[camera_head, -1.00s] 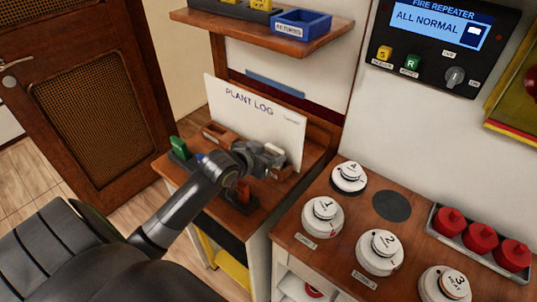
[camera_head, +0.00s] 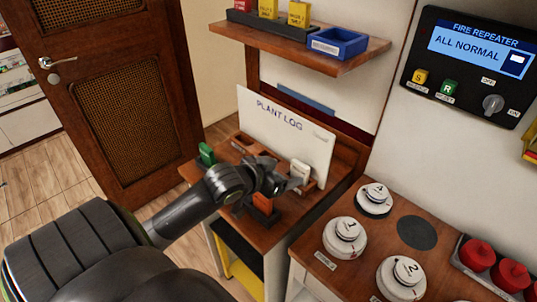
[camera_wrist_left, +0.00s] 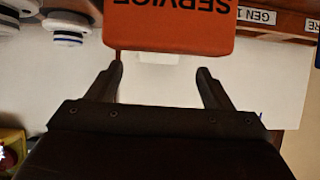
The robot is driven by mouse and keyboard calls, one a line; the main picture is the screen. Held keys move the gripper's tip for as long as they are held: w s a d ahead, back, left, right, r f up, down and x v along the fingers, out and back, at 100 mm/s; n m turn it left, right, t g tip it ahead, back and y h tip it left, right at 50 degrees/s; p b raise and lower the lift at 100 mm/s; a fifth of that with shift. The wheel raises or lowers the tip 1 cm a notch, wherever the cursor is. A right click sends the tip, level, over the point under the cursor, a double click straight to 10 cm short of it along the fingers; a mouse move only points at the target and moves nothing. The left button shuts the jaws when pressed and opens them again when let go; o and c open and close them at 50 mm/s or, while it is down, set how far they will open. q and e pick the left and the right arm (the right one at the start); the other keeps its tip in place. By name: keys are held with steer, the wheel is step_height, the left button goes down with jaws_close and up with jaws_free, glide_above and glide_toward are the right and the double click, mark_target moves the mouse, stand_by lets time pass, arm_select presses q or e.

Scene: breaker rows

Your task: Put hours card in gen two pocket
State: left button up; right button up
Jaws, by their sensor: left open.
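My left gripper (camera_head: 290,183) is open over the small wooden desk, below the "PLANT LOG" board. In the left wrist view its two fingertips (camera_wrist_left: 162,74) are apart with nothing between them. An orange card (camera_head: 262,204) stands in a dark holder below the gripper; the left wrist view shows an orange card (camera_wrist_left: 170,22) marked "SERVICE", upside down, just beyond the fingertips. A white card (camera_head: 301,171) stands by the gripper tip; its lettering is unreadable, so I cannot tell if it is the hours card. A "GEN 1" label (camera_wrist_left: 256,16) shows; I see no readable gen two label.
A wooden pocket rack (camera_head: 243,146) runs below the board (camera_head: 287,125). A green card (camera_head: 206,154) stands at the desk's left. White round detectors (camera_head: 345,237) and red units (camera_head: 478,253) occupy the right counter. A shelf (camera_head: 340,62) with a blue tray (camera_head: 339,43) overhangs the desk.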

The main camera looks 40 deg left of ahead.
arm_select(q)
steer(key=v, duration=0.6)
stand_by(0.6)
